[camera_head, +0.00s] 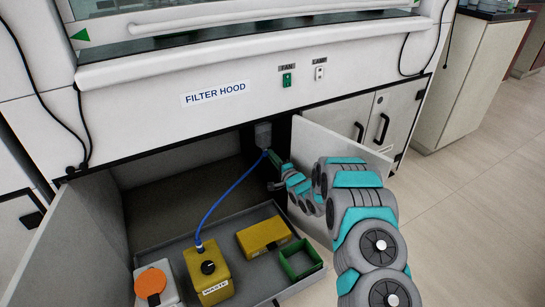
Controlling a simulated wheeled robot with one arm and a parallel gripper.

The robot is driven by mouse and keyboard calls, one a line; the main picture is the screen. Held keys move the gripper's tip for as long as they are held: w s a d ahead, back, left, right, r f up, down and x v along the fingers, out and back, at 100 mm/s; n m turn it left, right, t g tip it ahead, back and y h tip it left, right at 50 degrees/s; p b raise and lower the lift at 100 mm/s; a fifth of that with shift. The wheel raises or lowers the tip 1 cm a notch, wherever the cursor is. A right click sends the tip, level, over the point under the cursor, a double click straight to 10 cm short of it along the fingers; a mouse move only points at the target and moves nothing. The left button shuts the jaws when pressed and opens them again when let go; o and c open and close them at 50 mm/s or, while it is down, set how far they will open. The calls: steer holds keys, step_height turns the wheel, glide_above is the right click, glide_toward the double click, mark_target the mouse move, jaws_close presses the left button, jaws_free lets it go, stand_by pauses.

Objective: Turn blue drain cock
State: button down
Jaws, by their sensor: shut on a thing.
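My arm reaches from the lower right into the open cabinet under the filter hood. My gripper (273,158) is at the grey drain fitting (263,133) under the hood, where the top of the blue hose (235,187) ends. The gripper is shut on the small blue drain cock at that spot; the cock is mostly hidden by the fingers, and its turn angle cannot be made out. The hose curves down to the yellow waste container (212,277).
A grey tray (262,213) holds the waste container, a yellow box (264,237), a green open bin (300,260) and an orange-capped container (155,284). Open cabinet doors stand at left (75,245) and right (335,150), close to my arm. Clear floor lies at right.

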stand_by(0.4)
steer(key=c, duration=0.9)
jaws_free()
steer(key=shift+b+v, duration=0.4)
steer(key=shift+v, duration=3.5)
steer(key=shift+d, duration=0.15)
